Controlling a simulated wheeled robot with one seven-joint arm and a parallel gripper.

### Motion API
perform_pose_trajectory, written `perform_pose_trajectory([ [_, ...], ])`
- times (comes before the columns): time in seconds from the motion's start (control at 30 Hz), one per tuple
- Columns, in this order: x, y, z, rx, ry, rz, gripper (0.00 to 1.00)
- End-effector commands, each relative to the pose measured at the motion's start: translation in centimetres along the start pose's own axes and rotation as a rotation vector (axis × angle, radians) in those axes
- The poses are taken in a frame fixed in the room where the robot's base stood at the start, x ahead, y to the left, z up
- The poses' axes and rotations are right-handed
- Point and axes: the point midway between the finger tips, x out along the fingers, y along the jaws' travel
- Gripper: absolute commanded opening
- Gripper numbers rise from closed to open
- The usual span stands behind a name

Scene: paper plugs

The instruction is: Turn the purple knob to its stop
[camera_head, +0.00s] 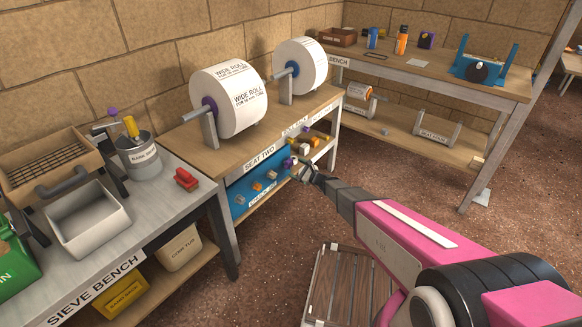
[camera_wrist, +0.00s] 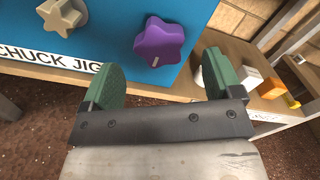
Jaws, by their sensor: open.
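The purple knob (camera_wrist: 158,42) is a lobed, star-shaped knob with a short pale mark near its lower edge, in the wrist view. It sits on the face of a blue panel (camera_wrist: 112,42), which also shows in the head view (camera_head: 238,203). My gripper (camera_wrist: 160,76) is open, with its two green pads apart. The knob appears between and beyond the pads, and I see no contact. In the head view my gripper (camera_head: 304,172) is at the right end of the blue panel.
A beige knob (camera_wrist: 62,16) is left of the purple one, above a "CHUCK JIG" label (camera_wrist: 45,58). Small white, orange and yellow pieces stand on the shelf (camera_wrist: 285,112) at right. Two wide paper rolls (camera_head: 235,98) stand on the bench above.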

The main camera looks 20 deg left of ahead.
Motion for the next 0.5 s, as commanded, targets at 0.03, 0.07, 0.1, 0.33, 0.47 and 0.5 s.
perform_pose_trajectory([
  [0.03,0.0,0.0,0.0,-0.001,0.0,0.0,0.85],
  [0.07,0.0,0.0,0.0,-0.001,0.0,0.0,0.85],
  [0.1,0.0,0.0,0.0,-0.001,0.0,0.0,0.85],
  [0.33,0.5,0.0,0.0,-0.002,0.0,0.0,0.85],
  [0.47,1.1,0.0,0.0,-0.003,0.0,0.0,0.85],
  [0.5,1.2,0.0,0.0,-0.003,0.0,0.0,0.85],
])
